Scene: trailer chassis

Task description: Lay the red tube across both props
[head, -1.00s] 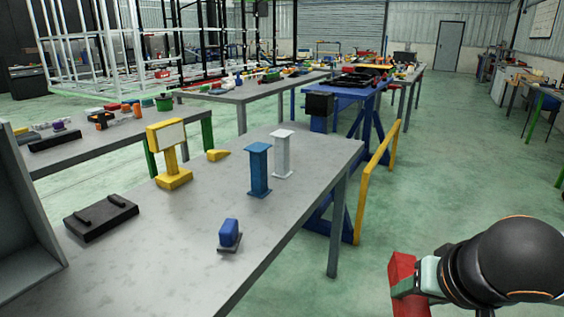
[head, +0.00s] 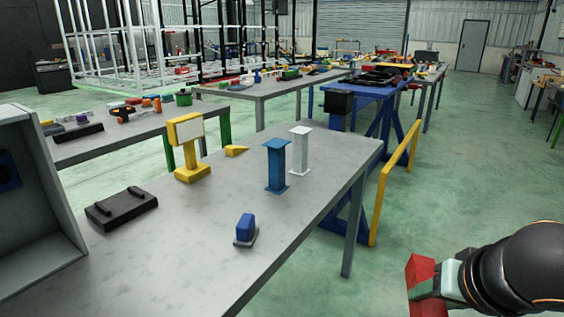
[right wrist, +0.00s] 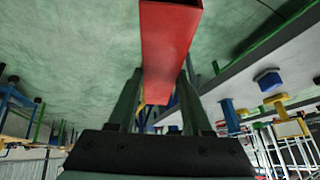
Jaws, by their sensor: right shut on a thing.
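The blue prop (head: 276,166) and the white prop (head: 300,152) stand upright close together on the grey table, with nothing on their flat tops. The red tube (head: 421,274) is in my right gripper (head: 430,292) at the lower right of the head view, out over the floor, right of the table. In the right wrist view the red tube (right wrist: 168,45) runs between the two fingers of my right gripper (right wrist: 160,100), which is shut on it. Part of the tube is hidden by the gripper and arm. My left gripper is out of view.
The grey table (head: 190,245) also holds a small blue block on a base (head: 246,229), a black flat case (head: 121,208), a yellow stand with a white panel (head: 188,145) and a yellow wedge (head: 236,150). A yellow rail (head: 393,185) stands beyond the table's right edge.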

